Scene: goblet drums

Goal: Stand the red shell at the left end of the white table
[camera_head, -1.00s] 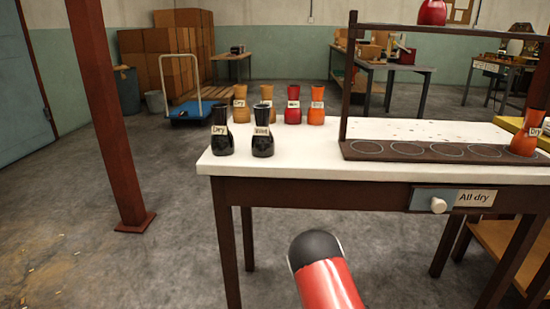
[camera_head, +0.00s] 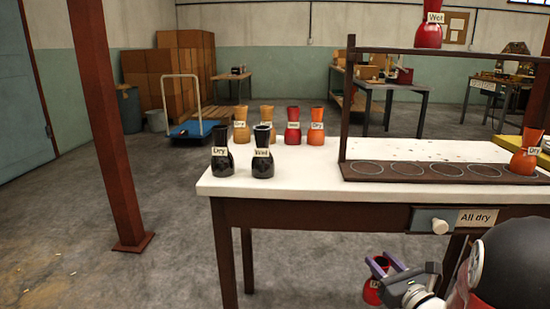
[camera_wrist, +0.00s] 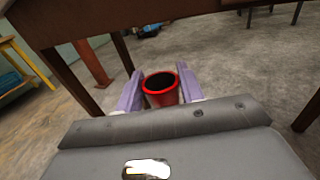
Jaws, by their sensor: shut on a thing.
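My gripper (camera_head: 388,266) is shut on a red shell (camera_head: 373,291) low in front of the white table (camera_head: 330,170), below its top. In the wrist view the lavender fingers (camera_wrist: 160,92) flank the red shell (camera_wrist: 161,96), its dark open mouth facing the camera. A label shows low on it, too small to read. On the table's left end stand two black shells, one marked Dry (camera_head: 222,152) and one Wet (camera_head: 263,152), with two ochre shells (camera_head: 241,126) (camera_head: 267,122), another red shell (camera_head: 292,128) and an orange shell (camera_head: 316,128) behind.
A dark rack (camera_head: 400,172) with drawn circles fills the table's right part. An orange shell marked Dry (camera_head: 525,158) stands on it, and a red shell marked Wet (camera_head: 430,32) on its upper bar. A drawer labelled All dry (camera_head: 455,220) faces me. A brown post (camera_head: 100,130) stands left.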

